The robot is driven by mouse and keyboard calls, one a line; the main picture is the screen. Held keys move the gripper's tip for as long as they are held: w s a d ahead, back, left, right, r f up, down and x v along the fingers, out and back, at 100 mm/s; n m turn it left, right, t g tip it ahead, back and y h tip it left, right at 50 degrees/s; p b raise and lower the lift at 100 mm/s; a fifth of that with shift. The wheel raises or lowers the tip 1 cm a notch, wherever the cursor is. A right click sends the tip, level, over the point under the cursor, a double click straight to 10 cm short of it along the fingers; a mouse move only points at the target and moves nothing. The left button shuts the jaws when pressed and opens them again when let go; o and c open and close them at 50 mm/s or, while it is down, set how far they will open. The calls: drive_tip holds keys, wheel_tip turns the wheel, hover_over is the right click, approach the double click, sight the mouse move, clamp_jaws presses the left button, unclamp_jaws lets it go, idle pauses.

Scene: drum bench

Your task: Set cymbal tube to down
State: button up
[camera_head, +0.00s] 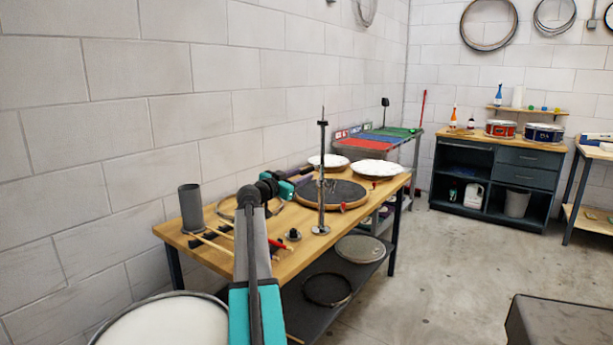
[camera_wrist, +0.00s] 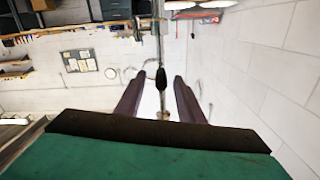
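The cymbal tube (camera_head: 322,160) is a thin upright metal stand on a round base (camera_head: 320,229) at the bench's front edge. A dark collar (camera_head: 322,123) sits near its top, with a thinner rod above. My gripper (camera_head: 304,172) is just left of the tube, around its mid-height. In the wrist view the tube (camera_wrist: 158,35) runs down the picture with a black knob (camera_wrist: 161,78) on it. My open gripper (camera_wrist: 159,92) shows two dark fingers, one on each side of the tube's line. The fingers look empty; I cannot tell how deep the tube lies between them.
The wooden bench (camera_head: 225,258) carries a dark round pad (camera_head: 338,193) behind the tube, white drumheads (camera_head: 374,168), sticks (camera_head: 208,241) and a grey cylinder (camera_head: 190,208). A drum (camera_head: 170,322) stands at front left.

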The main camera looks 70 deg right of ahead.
drive_tip(key=v, duration=0.4)
drive_tip(key=shift+a, duration=0.1)
drive_tip(key=shift+w+f, duration=0.1)
idle(0.4)
